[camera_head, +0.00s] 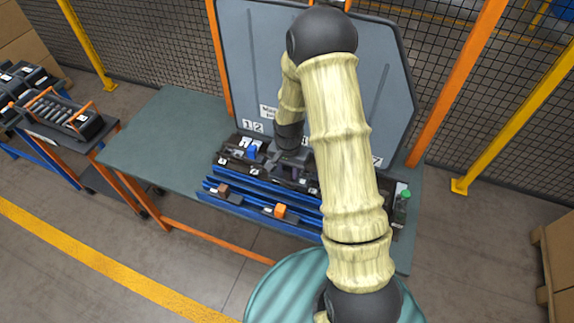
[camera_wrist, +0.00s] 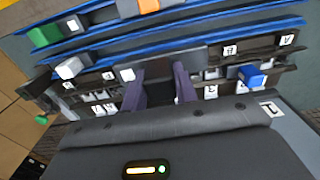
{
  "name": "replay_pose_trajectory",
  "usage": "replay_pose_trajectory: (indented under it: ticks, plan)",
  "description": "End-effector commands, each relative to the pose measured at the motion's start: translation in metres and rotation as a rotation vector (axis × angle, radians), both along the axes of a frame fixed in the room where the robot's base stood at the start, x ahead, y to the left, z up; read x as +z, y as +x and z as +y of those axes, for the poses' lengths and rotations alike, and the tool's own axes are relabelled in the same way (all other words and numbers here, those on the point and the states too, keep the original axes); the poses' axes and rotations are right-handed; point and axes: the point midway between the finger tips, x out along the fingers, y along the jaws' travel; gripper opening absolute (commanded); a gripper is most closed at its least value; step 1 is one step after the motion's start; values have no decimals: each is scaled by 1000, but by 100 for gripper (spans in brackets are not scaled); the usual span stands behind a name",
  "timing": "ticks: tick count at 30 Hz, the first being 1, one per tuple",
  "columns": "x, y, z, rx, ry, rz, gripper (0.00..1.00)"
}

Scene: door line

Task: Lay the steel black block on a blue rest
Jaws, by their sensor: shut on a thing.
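My gripper (camera_wrist: 160,88) points down at the dark rack, with its two purple-grey fingers shut on a dark block (camera_wrist: 158,70), which looks like the steel black block. Its lower part and whether it touches the rack cannot be told. In the head view my gripper (camera_head: 290,158) is over the dark rack, behind the blue rests. The blue rests (camera_head: 262,201) are long blue rails along the front of the bench. They also show in the wrist view (camera_wrist: 215,29), beyond the fingers.
An orange block (camera_head: 279,211) and a brown block (camera_head: 222,189) sit on the rails. A blue block (camera_wrist: 252,75) stands in the labelled dark rack (camera_wrist: 265,55). A green-topped item (camera_head: 403,197) is at the right. The green bench (camera_head: 160,135) is clear at left.

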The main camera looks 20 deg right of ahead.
Motion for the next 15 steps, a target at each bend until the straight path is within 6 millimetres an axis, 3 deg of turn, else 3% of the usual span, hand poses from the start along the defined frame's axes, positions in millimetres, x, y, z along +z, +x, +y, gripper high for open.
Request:
replay_pose_trajectory:
  ticks: [8,15]
  plan:
    - [-3,0,0,0,0,0,0]
    - [-24,0,0,1,0,0,0]
